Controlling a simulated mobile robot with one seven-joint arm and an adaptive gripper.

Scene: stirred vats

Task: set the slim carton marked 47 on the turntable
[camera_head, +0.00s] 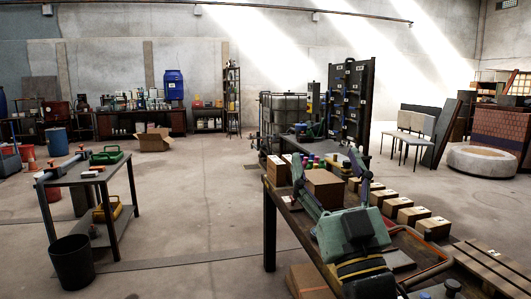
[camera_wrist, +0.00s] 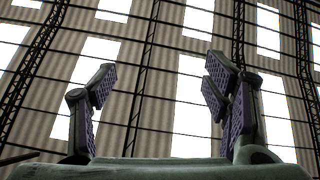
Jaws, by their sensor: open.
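My gripper (camera_head: 327,168) is raised over the near workbench, its two fingers spread wide and pointing up. In the wrist view my gripper (camera_wrist: 160,88) is open with nothing between the fingers, against the roof and skylights. Several small brown cartons with white labels stand in a row along the bench's right side, among them one carton (camera_head: 398,207) and the end carton (camera_head: 433,228). A taller labelled carton (camera_head: 277,171) stands at the bench's far left corner. The label numbers are too small to read, so I cannot tell which is 47. I cannot make out a turntable.
A plain brown box (camera_head: 324,189) and colored-topped items (camera_head: 313,161) stand behind my gripper. A dark side table (camera_head: 117,165) and black bin (camera_head: 71,262) stand left. The floor between is clear.

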